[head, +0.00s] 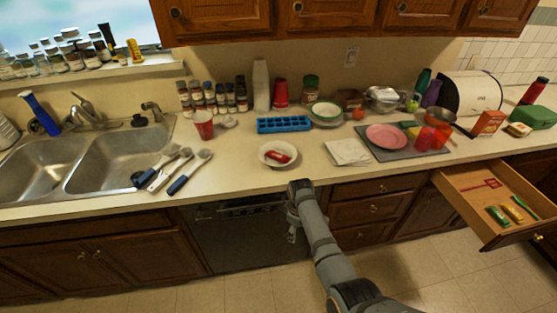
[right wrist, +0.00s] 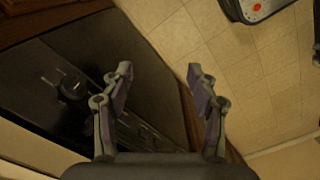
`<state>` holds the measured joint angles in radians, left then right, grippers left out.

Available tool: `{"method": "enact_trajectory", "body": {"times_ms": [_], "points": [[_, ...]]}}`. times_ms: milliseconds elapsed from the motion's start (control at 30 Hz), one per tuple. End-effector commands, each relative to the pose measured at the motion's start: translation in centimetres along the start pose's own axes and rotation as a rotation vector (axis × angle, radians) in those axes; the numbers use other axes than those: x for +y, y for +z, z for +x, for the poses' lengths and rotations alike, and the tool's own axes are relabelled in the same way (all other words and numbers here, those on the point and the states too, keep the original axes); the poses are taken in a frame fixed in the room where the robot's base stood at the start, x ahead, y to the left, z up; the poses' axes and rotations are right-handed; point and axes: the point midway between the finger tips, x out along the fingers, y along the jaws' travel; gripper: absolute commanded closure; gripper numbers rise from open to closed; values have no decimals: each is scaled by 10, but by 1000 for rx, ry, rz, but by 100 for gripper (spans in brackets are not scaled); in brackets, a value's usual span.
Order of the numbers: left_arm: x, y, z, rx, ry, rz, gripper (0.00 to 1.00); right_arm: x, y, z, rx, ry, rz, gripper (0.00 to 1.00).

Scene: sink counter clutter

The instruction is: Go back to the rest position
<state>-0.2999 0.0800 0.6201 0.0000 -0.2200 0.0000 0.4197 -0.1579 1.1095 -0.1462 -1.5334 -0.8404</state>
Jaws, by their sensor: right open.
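My right gripper (head: 293,218) hangs in front of the counter's front edge, below the white bowl, before the dark dishwasher (head: 245,240). In the right wrist view my right gripper (right wrist: 160,85) has its two fingers spread wide with nothing between them. Past the fingers, that view shows the dark appliance front (right wrist: 60,85) and the tiled floor (right wrist: 255,75). My left gripper does not show in either view.
The counter holds a white bowl (head: 270,160) with a red item in it, a blue ice tray (head: 284,125) and a pink plate (head: 386,137). An open drawer (head: 468,211) juts out at the right. The floor (head: 270,289) in front is clear.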

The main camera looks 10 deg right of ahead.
Motion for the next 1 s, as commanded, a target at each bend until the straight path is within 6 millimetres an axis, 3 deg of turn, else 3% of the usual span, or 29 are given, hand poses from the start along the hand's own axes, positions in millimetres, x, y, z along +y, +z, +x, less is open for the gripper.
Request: {"method": "enact_trajectory", "body": {"times_ms": [367, 467, 567, 667, 800, 900, 1000], "points": [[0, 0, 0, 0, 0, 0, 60, 0, 0, 0, 0, 0, 0, 41], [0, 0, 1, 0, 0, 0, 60, -2, 4, 8, -2, -1, 9, 41], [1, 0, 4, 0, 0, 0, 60, -13, 21, 48, -6, -2, 66, 41], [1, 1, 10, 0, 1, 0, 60, -37, 57, 116, -4, 6, 179, 41], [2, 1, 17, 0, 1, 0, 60, -86, 128, 210, 5, 25, 371, 41], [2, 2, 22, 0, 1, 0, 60, -128, 187, 264, 13, 42, 507, 41], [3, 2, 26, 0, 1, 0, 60, -173, 249, 304, 22, 61, 638, 41]]}}
